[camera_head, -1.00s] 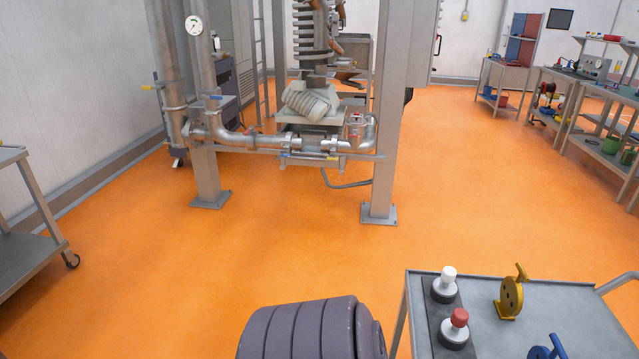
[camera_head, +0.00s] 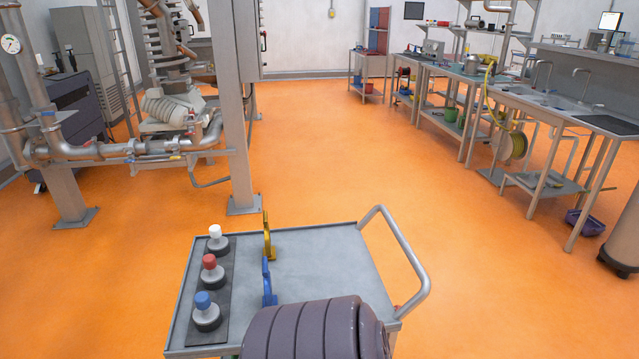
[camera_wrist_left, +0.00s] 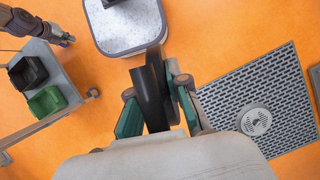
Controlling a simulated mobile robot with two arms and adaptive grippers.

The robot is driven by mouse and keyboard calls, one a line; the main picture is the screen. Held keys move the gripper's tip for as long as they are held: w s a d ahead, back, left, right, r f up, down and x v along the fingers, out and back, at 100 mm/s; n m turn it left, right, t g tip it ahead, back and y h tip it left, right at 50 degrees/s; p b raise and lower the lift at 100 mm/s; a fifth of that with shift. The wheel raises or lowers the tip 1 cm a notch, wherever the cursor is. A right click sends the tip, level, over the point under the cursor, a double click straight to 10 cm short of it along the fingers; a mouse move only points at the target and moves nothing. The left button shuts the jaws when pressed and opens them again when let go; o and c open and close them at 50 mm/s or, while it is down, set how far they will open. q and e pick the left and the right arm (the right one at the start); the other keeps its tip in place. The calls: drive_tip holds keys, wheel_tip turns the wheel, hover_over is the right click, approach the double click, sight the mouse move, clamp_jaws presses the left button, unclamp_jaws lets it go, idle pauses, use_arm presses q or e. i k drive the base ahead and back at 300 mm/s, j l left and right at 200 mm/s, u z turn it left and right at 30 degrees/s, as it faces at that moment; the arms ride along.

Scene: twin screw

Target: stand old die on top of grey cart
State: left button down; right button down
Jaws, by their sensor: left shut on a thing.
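The grey cart (camera_head: 325,268) stands in front of me in the head view, its flat top fully in sight apart from the near edge. My left gripper (camera_wrist_left: 158,108) shows in the left wrist view, its green-padded fingers closed on a black, rounded piece (camera_wrist_left: 150,92). This piece looks like the old die, though the fingers partly cover it. The left gripper is outside the head view, so its distance to the cart top cannot be told. My right gripper is not clearly in any view.
White-, red- and blue-capped knobs (camera_head: 209,269) stand on a dark strip at the cart's left. A yellow item (camera_head: 267,238) and a blue item (camera_head: 267,283) stand beside it. The top's middle and right are clear. A handle (camera_head: 405,255) rises at right. A frame post (camera_head: 240,130) stands behind.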

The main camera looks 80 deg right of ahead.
sight(337, 270)
drive_tip(key=z, duration=2.3)
